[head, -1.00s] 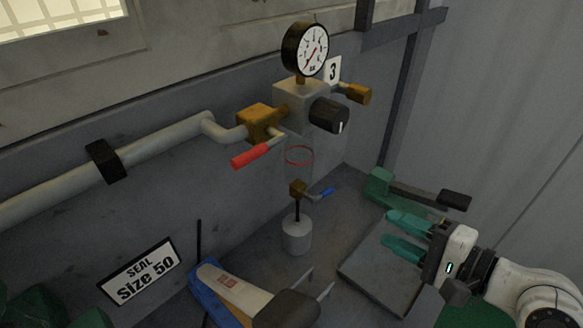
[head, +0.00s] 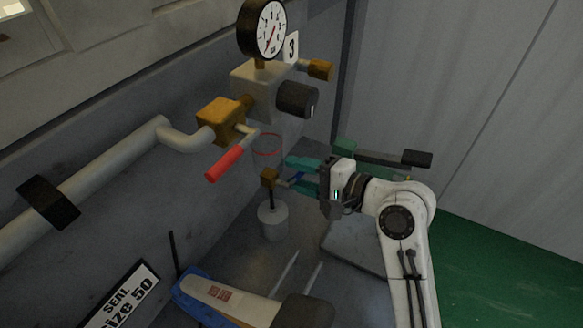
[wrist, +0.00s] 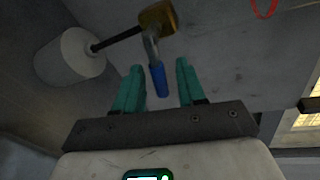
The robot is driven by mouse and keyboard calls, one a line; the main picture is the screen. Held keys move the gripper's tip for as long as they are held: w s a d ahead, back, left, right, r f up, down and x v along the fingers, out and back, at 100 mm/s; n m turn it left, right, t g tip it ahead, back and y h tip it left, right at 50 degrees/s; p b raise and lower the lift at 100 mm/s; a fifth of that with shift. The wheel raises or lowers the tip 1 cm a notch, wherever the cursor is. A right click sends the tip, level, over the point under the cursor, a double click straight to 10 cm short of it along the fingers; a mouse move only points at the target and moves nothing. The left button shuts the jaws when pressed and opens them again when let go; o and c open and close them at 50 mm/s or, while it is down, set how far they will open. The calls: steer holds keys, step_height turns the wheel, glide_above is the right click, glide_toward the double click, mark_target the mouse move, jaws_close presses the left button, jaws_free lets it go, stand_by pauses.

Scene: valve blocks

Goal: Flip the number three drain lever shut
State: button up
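The number 3 tag (head: 291,47) hangs beside the gauge on the valve block (head: 262,88). Below the block, a small brass drain valve (head: 269,179) sits above a white cylinder (head: 273,220). Its lever has a blue grip (head: 297,179), partly hidden by my gripper in the head view. In the wrist view the blue grip (wrist: 158,80) points toward my gripper and lies between its fingers, near the tips. My gripper (head: 303,177) has teal fingers, spread open with gaps on both sides of the grip; in the wrist view it also shows (wrist: 160,82).
A red lever (head: 228,163) sticks out above left of the drain valve, and a black knob (head: 297,99) is above it. A clear bowl with a red ring (head: 266,144) hangs just above. A blue tray with a tool (head: 225,300) lies in front.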

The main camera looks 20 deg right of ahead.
steer(key=shift+x, duration=0.9)
jaws_close()
